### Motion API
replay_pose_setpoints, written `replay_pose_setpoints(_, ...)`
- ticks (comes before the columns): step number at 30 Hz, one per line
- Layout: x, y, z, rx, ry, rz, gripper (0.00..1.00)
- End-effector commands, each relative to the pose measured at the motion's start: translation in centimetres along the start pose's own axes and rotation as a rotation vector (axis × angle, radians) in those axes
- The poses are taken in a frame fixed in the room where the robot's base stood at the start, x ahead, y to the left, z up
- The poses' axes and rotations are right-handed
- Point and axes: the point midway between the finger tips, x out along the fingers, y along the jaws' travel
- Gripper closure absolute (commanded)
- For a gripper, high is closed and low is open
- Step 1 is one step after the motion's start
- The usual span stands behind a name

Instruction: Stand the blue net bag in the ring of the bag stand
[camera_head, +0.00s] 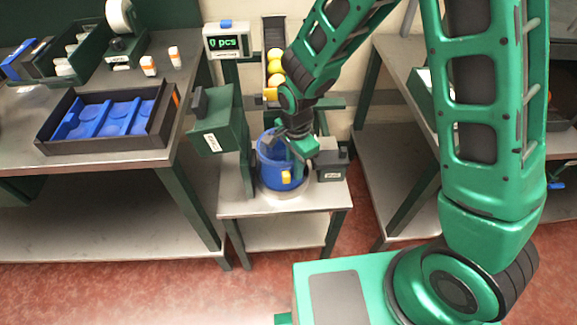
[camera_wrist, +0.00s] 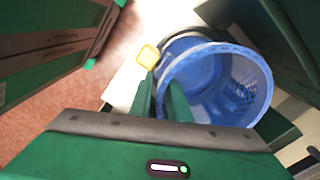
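The blue net bag (camera_head: 268,170) is upright, open at the top, over the small metal table in the head view. In the wrist view the bag (camera_wrist: 255,75) shows its round rim and mesh wall, and its inside looks empty. A yellow tag (camera_head: 286,177) hangs on its side. My gripper (camera_head: 297,146) points down at the bag's rim. In the wrist view my gripper (camera_wrist: 161,84) has one finger outside and one inside the rim, close together on the wall. A dark ring of the bag stand (camera_wrist: 185,38) shows behind the bag, partly hidden; whether the bag sits fully inside it is unclear.
A green box (camera_head: 218,125) stands left of the bag and a grey box (camera_head: 330,160) stands right, both close. A black tray with blue inserts (camera_head: 105,118) lies on the left table.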

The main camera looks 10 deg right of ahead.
Motion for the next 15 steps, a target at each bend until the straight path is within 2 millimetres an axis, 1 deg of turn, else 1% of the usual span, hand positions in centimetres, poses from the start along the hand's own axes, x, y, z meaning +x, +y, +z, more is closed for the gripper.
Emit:
replay_pose_setpoints(10, -0.1, 0.0, 0.0, 0.000, 0.000, 0.000, 0.75)
replay_pose_setpoints(15, -1.1, -0.1, 0.0, 0.000, 0.000, -0.003, 0.75)
